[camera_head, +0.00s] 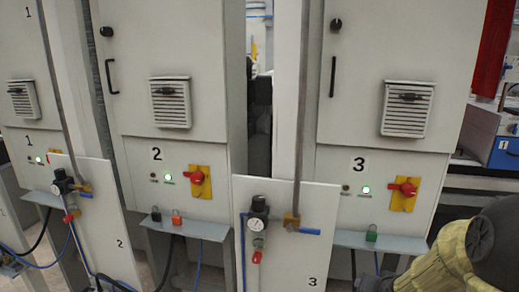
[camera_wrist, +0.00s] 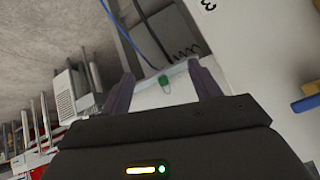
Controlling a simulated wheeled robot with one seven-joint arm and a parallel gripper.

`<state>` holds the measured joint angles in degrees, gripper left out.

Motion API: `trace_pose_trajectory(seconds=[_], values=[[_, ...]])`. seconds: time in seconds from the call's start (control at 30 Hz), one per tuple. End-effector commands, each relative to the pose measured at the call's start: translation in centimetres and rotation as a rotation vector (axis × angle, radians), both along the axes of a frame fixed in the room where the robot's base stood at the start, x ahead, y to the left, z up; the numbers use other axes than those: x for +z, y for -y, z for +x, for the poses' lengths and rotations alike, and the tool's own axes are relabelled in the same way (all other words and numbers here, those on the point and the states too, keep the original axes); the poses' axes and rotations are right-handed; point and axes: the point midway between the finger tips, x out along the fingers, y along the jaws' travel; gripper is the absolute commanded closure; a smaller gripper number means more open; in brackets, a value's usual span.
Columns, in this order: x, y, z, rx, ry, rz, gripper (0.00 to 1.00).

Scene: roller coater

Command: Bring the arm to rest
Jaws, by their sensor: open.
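My gripper (camera_wrist: 163,78) shows in the wrist view with its two fingers apart and nothing held between them. A green padlock (camera_wrist: 165,84) shows beyond the gap between the fingertips, on a pale shelf. In the head view the green padlock (camera_head: 371,233) sits on the shelf (camera_head: 400,243) below cabinet 3 (camera_head: 395,125). My arm (camera_head: 450,255), with a yellow sleeve and a dark joint, reaches in at the lower right of the head view.
Cabinet 2 (camera_head: 205,60) has a shelf (camera_head: 190,228) with a black padlock (camera_head: 156,214) and an orange padlock (camera_head: 177,217). A panel with a gauge and valve (camera_head: 257,225) stands in front of cabinet 3. Red rotary switches (camera_head: 404,188) sit on yellow plates. A blue box (camera_head: 505,152) is at right.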

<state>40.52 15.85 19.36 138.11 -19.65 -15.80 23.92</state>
Motion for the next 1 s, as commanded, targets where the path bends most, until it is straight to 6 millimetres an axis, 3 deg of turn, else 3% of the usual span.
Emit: trace_pose_trajectory(seconds=[0.1, 0.6, 0.8, 1.0], values=[[-0.3, -3.0, -1.6, 0.069, -0.100, -0.045, 0.37], [-0.6, -13.1, -11.7, 0.371, -0.470, -0.121, 0.37], [-0.5, -14.5, -13.7, 0.430, -0.528, -0.115, 0.37], [-0.5, -14.5, -13.7, 0.431, -0.530, -0.114, 0.37]])
